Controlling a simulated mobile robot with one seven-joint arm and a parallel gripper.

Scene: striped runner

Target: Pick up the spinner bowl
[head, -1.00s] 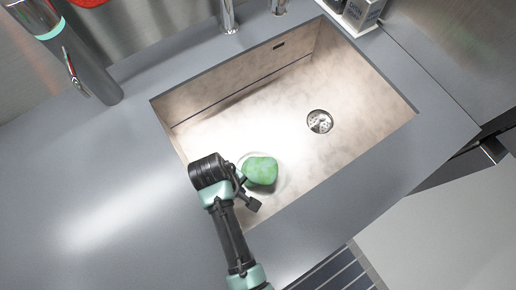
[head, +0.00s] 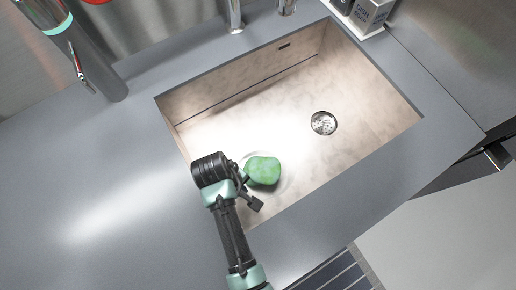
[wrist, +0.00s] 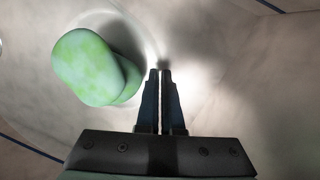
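The spinner bowl (head: 284,183) looks clear and see-through, showing as a faint pale ring in the near left part of the sink. Its rim (wrist: 150,40) also shows as a faint arc in the wrist view, running to my fingertips. A green, mottled, rounded thing (head: 263,170) appears within the ring; it is at the left in the wrist view (wrist: 88,68). My gripper (wrist: 161,72) has its fingers almost together, with only a thin gap, and looks shut on the bowl's thin rim. In the head view, the wrist partly hides the fingers.
The sink (head: 300,85) has a drain (head: 323,123) to the right of the bowl, with bare floor around it. Sink walls rise close to my arm. Grey counter (head: 90,180) is clear at left. A dark tap-like fixture (head: 95,65) stands at back left.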

